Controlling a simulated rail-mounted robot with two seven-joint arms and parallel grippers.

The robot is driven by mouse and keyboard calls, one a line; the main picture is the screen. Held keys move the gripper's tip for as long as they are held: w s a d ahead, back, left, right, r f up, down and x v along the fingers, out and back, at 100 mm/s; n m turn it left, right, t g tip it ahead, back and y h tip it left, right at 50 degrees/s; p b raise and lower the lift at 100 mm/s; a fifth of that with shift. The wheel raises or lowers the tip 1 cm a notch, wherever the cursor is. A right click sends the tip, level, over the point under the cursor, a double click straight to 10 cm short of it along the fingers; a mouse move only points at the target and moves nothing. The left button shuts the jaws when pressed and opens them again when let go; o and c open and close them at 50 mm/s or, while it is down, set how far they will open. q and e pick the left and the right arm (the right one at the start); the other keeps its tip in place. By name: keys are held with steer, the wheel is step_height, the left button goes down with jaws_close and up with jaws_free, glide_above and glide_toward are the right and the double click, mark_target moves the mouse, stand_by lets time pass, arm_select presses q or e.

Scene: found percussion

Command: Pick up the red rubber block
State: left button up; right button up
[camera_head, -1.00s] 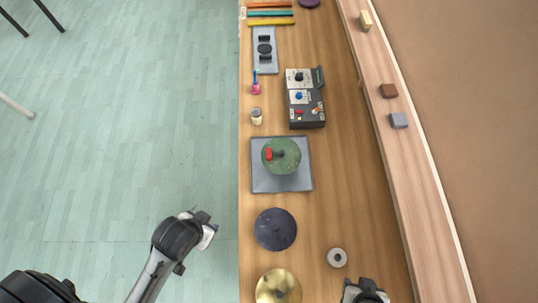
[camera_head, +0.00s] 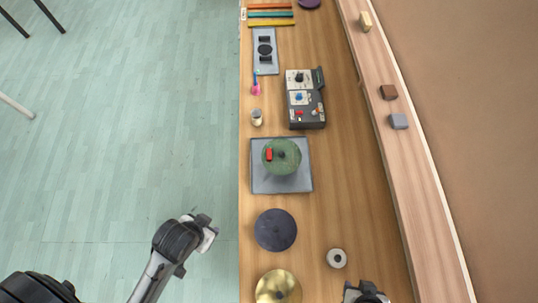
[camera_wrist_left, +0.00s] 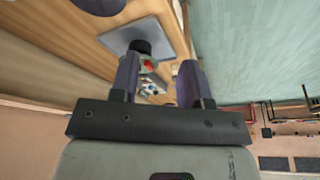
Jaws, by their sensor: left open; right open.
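The red rubber block (camera_head: 268,154) lies on the left part of a round green disc (camera_head: 290,165), which sits on a square grey plate (camera_head: 262,184). A small dark knob (camera_head: 281,154) is at the disc's middle. A small patch of red (camera_wrist_left: 149,64) also shows in the left wrist view, beyond and between the fingers. My left gripper (camera_head: 208,229) is open and empty over the floor, left of the table and well apart from the block. Its two fingers (camera_wrist_left: 158,82) fill the middle of the wrist view.
A dark disc (camera_head: 275,230), a brass disc (camera_head: 278,287) and a grey ring (camera_head: 336,258) are on the table near the grippers. A control box (camera_head: 306,98) and a small jar (camera_head: 256,117) stand farther back. A raised shelf (camera_head: 418,190) runs along the right side.

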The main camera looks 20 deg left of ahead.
arm_select(q)
steer(key=shift+a, duration=0.2)
steer(key=shift+o, duration=1)
